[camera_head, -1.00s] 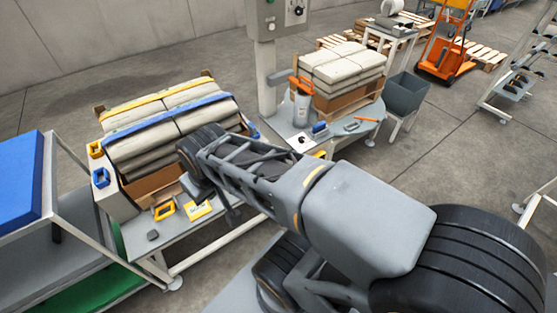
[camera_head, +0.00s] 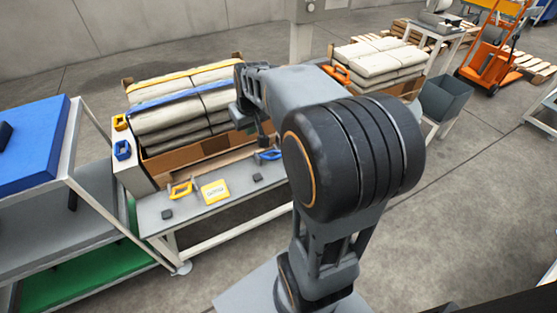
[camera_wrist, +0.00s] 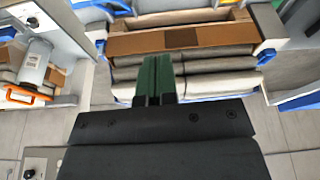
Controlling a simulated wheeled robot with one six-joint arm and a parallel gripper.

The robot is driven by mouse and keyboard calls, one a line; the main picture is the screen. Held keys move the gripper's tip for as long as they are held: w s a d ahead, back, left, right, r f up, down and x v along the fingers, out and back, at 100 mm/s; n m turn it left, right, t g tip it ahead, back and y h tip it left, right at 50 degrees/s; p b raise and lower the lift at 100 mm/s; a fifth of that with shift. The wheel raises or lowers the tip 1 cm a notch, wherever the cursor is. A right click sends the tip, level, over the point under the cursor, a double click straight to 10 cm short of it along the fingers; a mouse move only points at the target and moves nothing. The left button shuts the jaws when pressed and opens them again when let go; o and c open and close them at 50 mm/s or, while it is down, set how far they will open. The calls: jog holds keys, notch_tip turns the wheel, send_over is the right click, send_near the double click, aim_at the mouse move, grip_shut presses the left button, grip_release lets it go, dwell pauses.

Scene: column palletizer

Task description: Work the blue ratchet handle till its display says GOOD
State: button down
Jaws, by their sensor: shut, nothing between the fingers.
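A blue ratchet handle (camera_head: 268,154) lies near the right end of the bench, in front of the sack stack. A second blue handle (camera_head: 122,150) sits on the pale panel left of the sacks. A blue strap (camera_head: 180,98) runs over the sacks (camera_head: 185,122). My gripper (camera_head: 262,140) hangs close above and behind the bench's blue handle; contact cannot be told. No readable display shows; the word GOOD is not visible.
A yellow handle (camera_head: 181,189), a yellow card (camera_head: 215,192) and small dark blocks (camera_head: 257,177) lie on the bench (camera_head: 205,212). A rack with a blue top (camera_head: 32,145) stands left. A second sack stack (camera_head: 378,62) and a grey bin (camera_head: 443,100) are right. Open floor lies in front.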

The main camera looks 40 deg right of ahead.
jog(key=w+d+f+b, duration=0.3)
jog(key=w+d+f, duration=0.1)
jog(key=d+f, duration=0.3)
jog(key=w+d+f+b, duration=0.3)
jog(key=d+f, duration=0.4)
jog(key=d, duration=0.3)
jog(key=shift+w+f+m, duration=0.4)
jog(key=shift+w, duration=0.5)
jog(key=shift+s+f+b+x, duration=0.15)
jog(key=shift+s+b+x, duration=0.35)
jog(key=shift+x, duration=1.65)
jog(key=shift+s+f+b+x, duration=0.15)
jog(key=shift+s+b+x, duration=0.3)
jog(key=shift+x, duration=1.65)
jog(key=shift+s+f+b+x, duration=0.15)
jog(key=shift+s+b+x, duration=0.3)
jog(key=shift+x, duration=1.7)
jog(key=shift+a, duration=0.1)
